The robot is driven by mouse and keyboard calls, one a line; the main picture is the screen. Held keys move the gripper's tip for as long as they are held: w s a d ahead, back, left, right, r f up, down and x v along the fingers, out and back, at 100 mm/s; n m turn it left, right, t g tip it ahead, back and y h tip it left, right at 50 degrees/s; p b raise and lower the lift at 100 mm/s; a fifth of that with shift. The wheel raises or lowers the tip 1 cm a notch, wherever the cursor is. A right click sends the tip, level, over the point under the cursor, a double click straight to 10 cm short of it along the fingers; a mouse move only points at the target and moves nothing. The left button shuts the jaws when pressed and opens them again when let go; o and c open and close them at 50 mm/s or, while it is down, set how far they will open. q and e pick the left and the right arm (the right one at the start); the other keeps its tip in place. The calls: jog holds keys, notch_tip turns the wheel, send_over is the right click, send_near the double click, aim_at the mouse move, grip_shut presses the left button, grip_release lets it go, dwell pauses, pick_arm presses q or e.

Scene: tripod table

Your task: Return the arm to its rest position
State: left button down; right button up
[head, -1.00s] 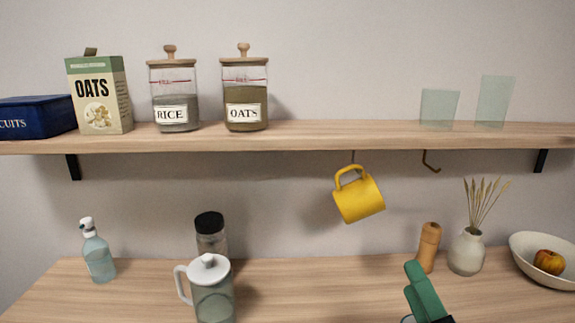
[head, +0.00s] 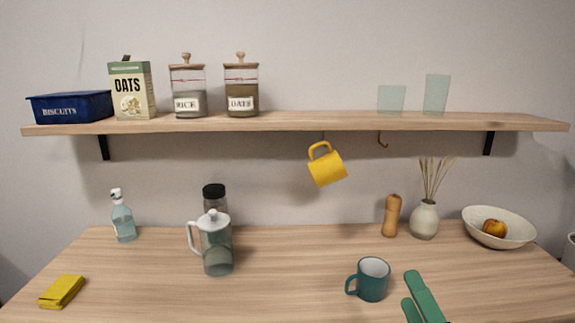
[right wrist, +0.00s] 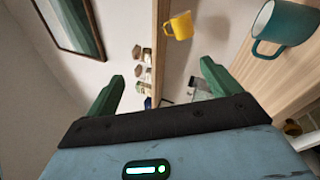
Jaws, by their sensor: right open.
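My right gripper (head: 410,289) shows at the bottom right of the head view, its green fingers just right of the teal mug (head: 372,279). The mug stands upright on the table (head: 290,270), apart from the fingers as far as I can tell. In the right wrist view the gripper (right wrist: 160,74) is open, with nothing between its fingers. There the teal mug (right wrist: 285,24) is at the upper right, beyond the right finger. A yellow mug (head: 327,168) hangs tilted from a hook under the shelf. My left gripper is out of view.
The shelf (head: 300,122) carries a biscuit tin, an oats box, jars and glasses. On the table are a soap bottle (head: 123,220), a pitcher (head: 216,245), a wooden mill (head: 391,215), a vase (head: 424,220), a bowl (head: 480,228) and a yellow cloth (head: 62,291). The table's middle is clear.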

jog(key=s+d+f+m+g+h+p, duration=0.1)
jog(key=s+f+m+g+p, duration=0.3)
jog(key=f, duration=0.6)
jog(key=s+f+m+g+h, duration=0.1)
jog(key=s+f+m+g, duration=0.1)
jog(key=f+m, duration=0.55)
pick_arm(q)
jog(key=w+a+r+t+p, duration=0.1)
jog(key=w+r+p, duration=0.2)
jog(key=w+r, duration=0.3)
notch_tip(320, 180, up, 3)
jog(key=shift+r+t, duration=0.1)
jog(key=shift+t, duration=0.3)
pick_arm(e)
jog(key=s+f+m+g, duration=0.6)
jog(key=s+f+m, duration=0.4)
jog(key=s+f, duration=0.8)
jog(key=s+d, duration=0.1)
jog(key=s, duration=0.2)
jog(key=shift+s+m+g, duration=0.25)
jog(key=shift+m+g, duration=0.1)
jog(key=shift+g, duration=0.05)
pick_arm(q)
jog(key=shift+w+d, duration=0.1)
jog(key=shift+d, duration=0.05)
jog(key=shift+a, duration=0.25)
pick_arm(e)
jog(key=shift+w+a, duration=0.15)
